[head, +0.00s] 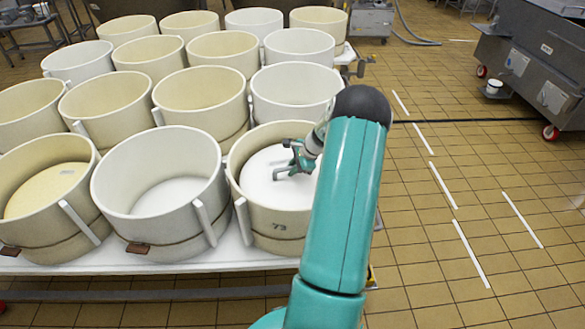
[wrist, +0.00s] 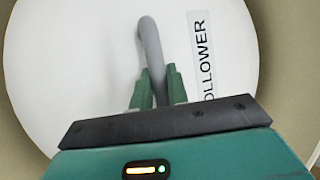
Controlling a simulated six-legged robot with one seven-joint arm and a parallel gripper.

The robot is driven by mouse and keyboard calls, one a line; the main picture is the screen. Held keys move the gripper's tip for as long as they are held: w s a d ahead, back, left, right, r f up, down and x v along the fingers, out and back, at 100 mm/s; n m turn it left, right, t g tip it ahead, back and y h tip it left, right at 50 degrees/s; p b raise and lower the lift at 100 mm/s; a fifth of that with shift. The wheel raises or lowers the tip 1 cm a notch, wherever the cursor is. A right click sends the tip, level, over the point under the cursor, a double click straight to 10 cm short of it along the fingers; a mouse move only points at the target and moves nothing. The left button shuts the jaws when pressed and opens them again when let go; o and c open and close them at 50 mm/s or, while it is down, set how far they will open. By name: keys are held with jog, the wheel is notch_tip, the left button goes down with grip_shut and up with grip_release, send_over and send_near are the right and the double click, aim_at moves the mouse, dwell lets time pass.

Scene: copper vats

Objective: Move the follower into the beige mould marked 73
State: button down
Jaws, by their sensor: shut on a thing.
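The follower (head: 268,180) is a white disc with a grey bar handle. It sits inside the beige mould marked 73 (head: 277,225), at the front right of the table, below the mould's rim. In the wrist view the follower (wrist: 75,60) fills most of the picture and bears a label reading "OLLOWER", its start hidden by my gripper. My gripper (head: 290,172) reaches into the mould and is shut on the handle (wrist: 150,45); the green fingers (wrist: 158,85) stand on both sides of it. Whether the follower rests on the mould's bottom cannot be told.
A white mould (head: 160,195) stands directly left of mould 73, and another (head: 295,95) stands behind it. Several beige and white moulds fill the table (head: 150,262). A grey wheeled vat (head: 535,65) stands at the right. The tiled floor (head: 440,200) between is open.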

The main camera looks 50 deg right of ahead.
jog(key=shift+f, duration=0.65)
dwell(0.8)
jog(key=c, duration=1.3)
grip_release()
jog(key=shift+f, duration=0.1)
jog(key=v, duration=1.4)
